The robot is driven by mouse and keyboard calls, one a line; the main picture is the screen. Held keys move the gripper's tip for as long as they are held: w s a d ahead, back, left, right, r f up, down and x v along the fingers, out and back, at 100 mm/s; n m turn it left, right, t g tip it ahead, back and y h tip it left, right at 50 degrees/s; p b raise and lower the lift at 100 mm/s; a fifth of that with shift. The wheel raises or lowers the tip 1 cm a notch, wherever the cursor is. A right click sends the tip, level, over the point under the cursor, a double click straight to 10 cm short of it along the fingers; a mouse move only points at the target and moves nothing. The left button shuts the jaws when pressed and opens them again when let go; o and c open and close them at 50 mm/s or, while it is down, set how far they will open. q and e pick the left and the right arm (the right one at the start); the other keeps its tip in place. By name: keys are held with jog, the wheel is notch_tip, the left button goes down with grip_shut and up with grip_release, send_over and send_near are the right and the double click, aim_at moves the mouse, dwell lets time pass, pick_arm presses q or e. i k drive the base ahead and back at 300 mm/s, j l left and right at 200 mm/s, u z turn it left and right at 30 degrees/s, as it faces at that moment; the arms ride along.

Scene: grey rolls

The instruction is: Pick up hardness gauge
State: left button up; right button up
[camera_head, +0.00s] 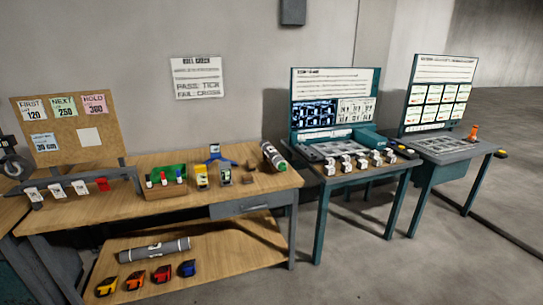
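I cannot tell for sure which item is the hardness gauge. A small yellow device (201,177) and a small grey-green device with a light face (225,175) stand side by side on the wooden table (145,213), right of its middle. Both look upright, and their markings are too small to read. A blue stand (215,154) is just behind them. Neither of my grippers is in view, and nothing touches the two devices.
A grey roll (274,157) lies at the table's right end, near brown blocks (248,180). A box of markers (166,184) stands left of the devices. Another roll (153,250) and several tape measures (162,274) are on the lower shelf. Two teal stations (337,210) (437,170) stand right.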

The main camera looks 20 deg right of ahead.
aim_at(225, 170)
jog(key=i+l+u, duration=0.15)
jog(key=i, duration=0.35)
jog(key=i+l+u, duration=0.1)
jog(key=i+l, duration=0.3)
jog(key=i+l+u, duration=0.15)
jog(key=i+l, duration=0.2)
jog(key=i, duration=0.2)
